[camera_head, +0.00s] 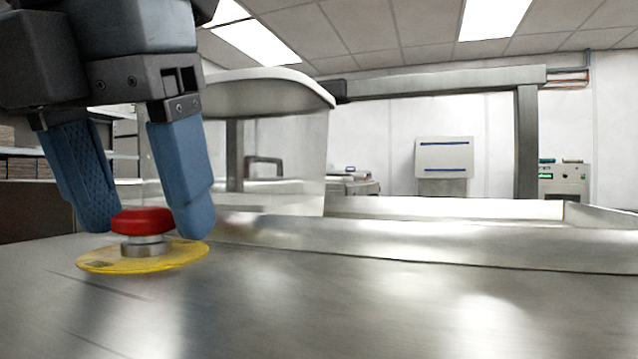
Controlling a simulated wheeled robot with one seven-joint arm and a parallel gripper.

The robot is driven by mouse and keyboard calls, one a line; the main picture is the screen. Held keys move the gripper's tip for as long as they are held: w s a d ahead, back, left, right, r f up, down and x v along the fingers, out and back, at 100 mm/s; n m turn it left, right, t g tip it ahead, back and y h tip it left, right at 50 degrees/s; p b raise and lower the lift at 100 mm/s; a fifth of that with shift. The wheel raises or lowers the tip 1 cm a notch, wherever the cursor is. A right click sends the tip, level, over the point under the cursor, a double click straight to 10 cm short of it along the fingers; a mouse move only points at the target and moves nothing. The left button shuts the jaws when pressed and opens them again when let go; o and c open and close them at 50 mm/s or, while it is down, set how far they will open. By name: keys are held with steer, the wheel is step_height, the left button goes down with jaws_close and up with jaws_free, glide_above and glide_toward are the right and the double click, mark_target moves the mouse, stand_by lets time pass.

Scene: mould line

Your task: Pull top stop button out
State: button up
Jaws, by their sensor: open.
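The stop button (142,221) has a red mushroom head on a short metal collar. It stands upright on a yellow disc (112,262) on the metal surface, at the lower left. My gripper (145,225) points down over it with its two blue fingers apart. One fingertip is to the left of the red head and the other to the right, overlapping the head's right edge in the picture. I cannot tell whether either finger touches it.
The brushed metal surface (400,310) is bare to the right of the button. A metal housing (270,140) with a rounded top stands behind. A metal frame (527,140), a white cabinet (444,158) and a control box (564,182) are further back.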

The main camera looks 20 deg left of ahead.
steer(key=shift+f, duration=0.1)
steer(key=shift+c, duration=0.4)
jaws_close()
